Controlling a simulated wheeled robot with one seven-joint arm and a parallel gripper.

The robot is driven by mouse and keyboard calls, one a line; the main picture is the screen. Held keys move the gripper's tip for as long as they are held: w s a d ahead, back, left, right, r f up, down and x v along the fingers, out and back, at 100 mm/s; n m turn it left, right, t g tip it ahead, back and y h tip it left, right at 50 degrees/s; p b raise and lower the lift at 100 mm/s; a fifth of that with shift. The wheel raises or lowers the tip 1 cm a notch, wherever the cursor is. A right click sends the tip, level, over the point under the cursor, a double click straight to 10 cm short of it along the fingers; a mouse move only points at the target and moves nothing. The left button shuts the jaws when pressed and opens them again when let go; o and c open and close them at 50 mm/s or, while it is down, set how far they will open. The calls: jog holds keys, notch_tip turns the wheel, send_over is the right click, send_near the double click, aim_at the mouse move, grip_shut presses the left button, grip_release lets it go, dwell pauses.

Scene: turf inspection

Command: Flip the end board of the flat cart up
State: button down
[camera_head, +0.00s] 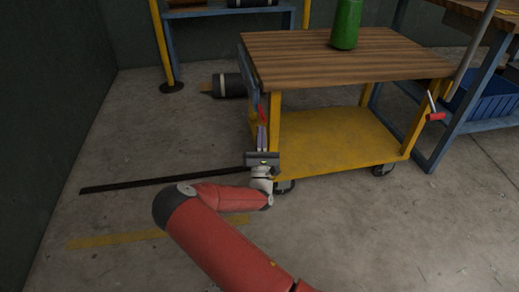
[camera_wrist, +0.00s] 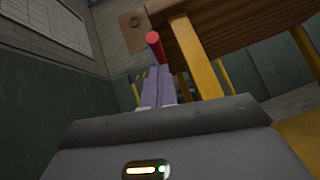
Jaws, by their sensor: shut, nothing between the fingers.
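The flat cart has a brown plank top (camera_head: 330,55) and a yellow lower shelf (camera_head: 335,143). Its end board (camera_head: 248,80) seems to be the narrow blue-grey panel hanging down at the cart's left end, seen nearly edge-on. My gripper (camera_head: 262,127) is low at that end, pointing up beside the near left yellow leg (camera_head: 273,130). Its purple fingers are shut and empty. A red bar (camera_head: 263,110) shows just above the fingertips; in the wrist view its round end (camera_wrist: 155,38) lies above my gripper (camera_wrist: 158,72). I cannot tell whether they touch.
A green cylinder (camera_head: 346,24) stands on the cart top. A dark roller-like object (camera_head: 228,86) lies on the floor behind the cart's left end. A blue-framed bench with a blue bin (camera_head: 490,98) stands close on the right. Floor to the left is mostly clear.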

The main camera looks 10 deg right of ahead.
jog(key=shift+d+r, duration=0.15)
jog(key=shift+r, duration=0.7)
notch_tip(320, 180, up, 11)
jog(key=p, duration=1.1)
jog(key=shift+f, duration=0.1)
